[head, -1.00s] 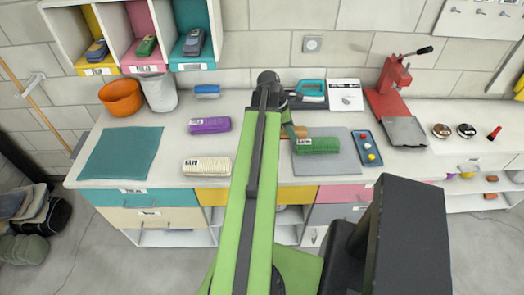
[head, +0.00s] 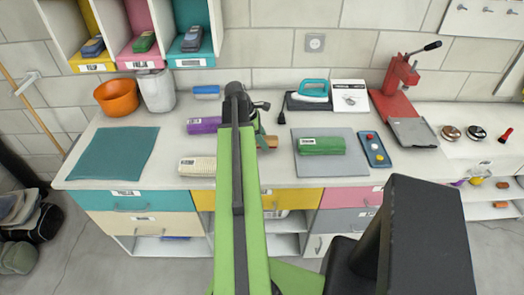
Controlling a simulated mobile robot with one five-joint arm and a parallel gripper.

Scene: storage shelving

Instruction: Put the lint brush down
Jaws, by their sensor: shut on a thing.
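My arm reaches away over the white worktop (head: 170,115), and my gripper (head: 258,128) is at its far end, largely hidden behind the arm. The gripper is shut on the lint brush (head: 268,142), of which only a brown, wood-coloured part shows to the right of the arm. The rest of the brush is hidden. It is over the worktop between the purple roll and the grey mat; I cannot tell whether it touches the surface.
Left of the arm are a purple roll (head: 204,125), a cream roll (head: 197,166) and a teal mat (head: 113,154). Right are a grey mat (head: 350,169) with a green roll (head: 321,146), a button box (head: 375,149), a teal iron (head: 314,90) and a red press (head: 398,85).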

